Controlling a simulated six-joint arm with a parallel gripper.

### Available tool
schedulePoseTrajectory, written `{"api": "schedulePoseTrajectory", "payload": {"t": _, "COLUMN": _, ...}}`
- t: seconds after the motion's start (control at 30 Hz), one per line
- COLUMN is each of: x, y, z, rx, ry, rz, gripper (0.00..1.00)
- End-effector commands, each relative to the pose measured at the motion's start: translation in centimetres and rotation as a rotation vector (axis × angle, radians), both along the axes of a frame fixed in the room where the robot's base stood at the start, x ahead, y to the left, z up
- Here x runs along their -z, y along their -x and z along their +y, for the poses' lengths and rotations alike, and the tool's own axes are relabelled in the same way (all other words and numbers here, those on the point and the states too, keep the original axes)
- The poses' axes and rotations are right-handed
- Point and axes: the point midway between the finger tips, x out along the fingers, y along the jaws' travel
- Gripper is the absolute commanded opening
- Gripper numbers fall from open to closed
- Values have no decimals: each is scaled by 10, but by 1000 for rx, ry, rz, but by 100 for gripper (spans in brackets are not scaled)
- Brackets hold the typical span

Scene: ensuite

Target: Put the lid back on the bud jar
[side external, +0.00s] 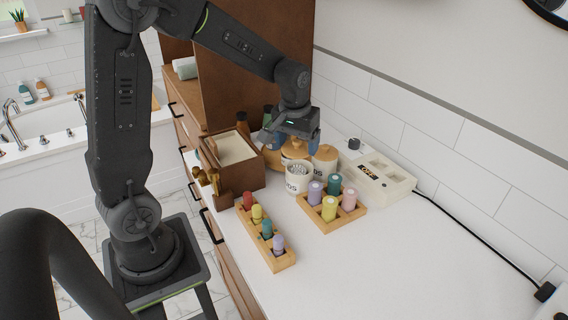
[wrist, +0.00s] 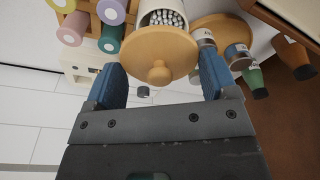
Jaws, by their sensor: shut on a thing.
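The bud jar (side external: 298,181) is a white open-topped jar with dark lettering, standing upright on the counter. Its white-tipped buds show in the wrist view (wrist: 163,18). The round wooden lid (wrist: 155,48) has a small knob facing my wrist camera. My gripper (wrist: 160,82) is shut on the lid, with a blue finger on either side of it. In the side view my gripper (side external: 292,143) is above and behind the jar, and the lid (side external: 295,151) is partly hidden beneath it. The lid is apart from the jar's mouth, overlapping it in the wrist view.
A wooden peg tray (side external: 334,218) with coloured bottles and a longer rack (side external: 272,254) are in front. A brown box (side external: 235,180) is at left, a white device (side external: 385,186) at right. The front counter is clear.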

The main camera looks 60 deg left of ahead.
Motion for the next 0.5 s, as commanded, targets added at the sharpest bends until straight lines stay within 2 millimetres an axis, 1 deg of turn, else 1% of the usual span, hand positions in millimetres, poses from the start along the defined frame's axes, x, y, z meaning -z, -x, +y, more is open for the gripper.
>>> {"api": "schedulePoseTrajectory", "payload": {"t": 0.03, "x": -2, "y": -8, "z": 6, "rx": -14, "ry": 0, "rz": 0, "gripper": 57}}
{"api": "schedulePoseTrajectory", "payload": {"t": 0.17, "x": -5, "y": -18, "z": 13, "rx": -36, "ry": 0, "rz": 1, "gripper": 57}}
{"api": "schedulePoseTrajectory", "payload": {"t": 0.27, "x": -3, "y": -20, "z": 14, "rx": -39, "ry": 0, "rz": 0, "gripper": 57}}
{"api": "schedulePoseTrajectory", "payload": {"t": 0.5, "x": 16, "y": -20, "z": 14, "rx": -37, "ry": 0, "rz": 1, "gripper": 57}}
